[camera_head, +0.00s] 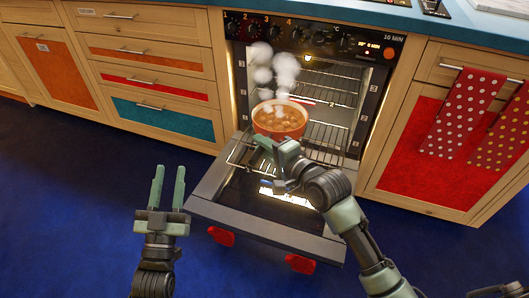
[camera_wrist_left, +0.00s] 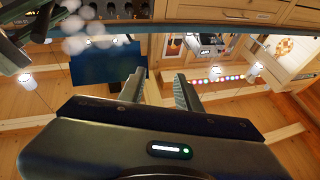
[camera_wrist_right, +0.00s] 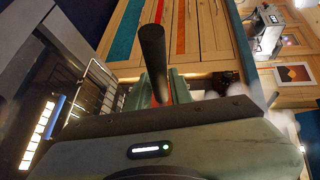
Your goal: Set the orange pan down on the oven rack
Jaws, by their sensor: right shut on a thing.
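The orange pan (camera_head: 280,132), full of brown food with white steam rising, is in front of the open oven in the head view. It appears over the wire oven rack (camera_head: 240,157) that reaches out above the lowered door; I cannot tell whether it touches the rack. My right gripper (camera_head: 274,149) is shut on the near side of the pan, at its handle. The dark handle (camera_wrist_right: 154,55) sticks up between the fingers in the right wrist view, where the rack (camera_wrist_right: 98,88) lies to the left. My left gripper (camera_head: 168,187) is open and empty, left of the door.
The oven door (camera_head: 205,195) is folded down, with red mitt-like shapes (camera_head: 221,236) at its front edge. More rack wires (camera_head: 330,105) show inside the lit oven. Drawers (camera_head: 165,110) stand left, and a cabinet with hanging red towels (camera_head: 462,115) stands right. The blue floor (camera_head: 60,200) is clear at left.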

